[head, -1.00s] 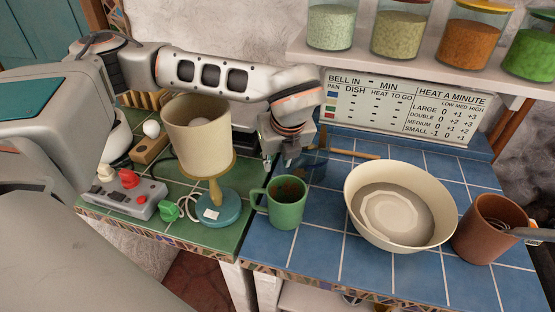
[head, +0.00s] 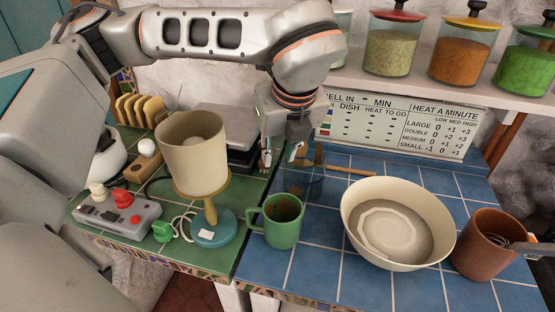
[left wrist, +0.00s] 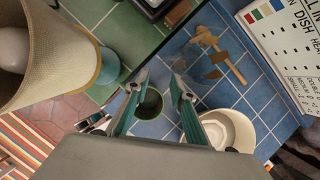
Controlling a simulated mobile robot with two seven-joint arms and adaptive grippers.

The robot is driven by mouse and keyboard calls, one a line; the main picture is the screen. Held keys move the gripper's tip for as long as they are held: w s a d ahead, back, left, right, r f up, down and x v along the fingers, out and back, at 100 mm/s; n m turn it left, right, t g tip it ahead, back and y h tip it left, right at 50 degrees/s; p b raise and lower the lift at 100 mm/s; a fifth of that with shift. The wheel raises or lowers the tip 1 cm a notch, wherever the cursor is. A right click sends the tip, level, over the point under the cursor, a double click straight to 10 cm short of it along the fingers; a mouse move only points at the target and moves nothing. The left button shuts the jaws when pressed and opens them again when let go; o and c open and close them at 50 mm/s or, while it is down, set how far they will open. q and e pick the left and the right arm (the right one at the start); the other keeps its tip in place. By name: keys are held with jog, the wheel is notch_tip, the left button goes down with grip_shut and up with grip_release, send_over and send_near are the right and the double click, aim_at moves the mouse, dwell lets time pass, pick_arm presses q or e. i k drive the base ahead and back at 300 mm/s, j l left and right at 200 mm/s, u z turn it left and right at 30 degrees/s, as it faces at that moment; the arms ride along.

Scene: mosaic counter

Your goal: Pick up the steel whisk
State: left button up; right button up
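A grey metal piece with thin wire loops, which looks like the steel whisk (head: 515,246), sits in a brown pot (head: 483,262) at the right of the head view. Its loops are partly hidden by the pot, and its far end runs out of the picture. My left gripper (head: 281,158) is open and empty, above and behind the green mug (head: 280,226), well left of the pot. In the left wrist view its two fingers (left wrist: 157,86) stand apart over the green mug (left wrist: 150,103). I do not see the whisk there.
A cream bowl (head: 358,222) stands between the mug and the pot. A clear glass (head: 303,184) and wooden utensils (head: 350,170) are behind the mug. A lamp (head: 205,155) stands at left. Jars (head: 392,52) line a shelf above.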

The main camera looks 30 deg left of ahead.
aim_at(536, 249)
jog(key=k, duration=1)
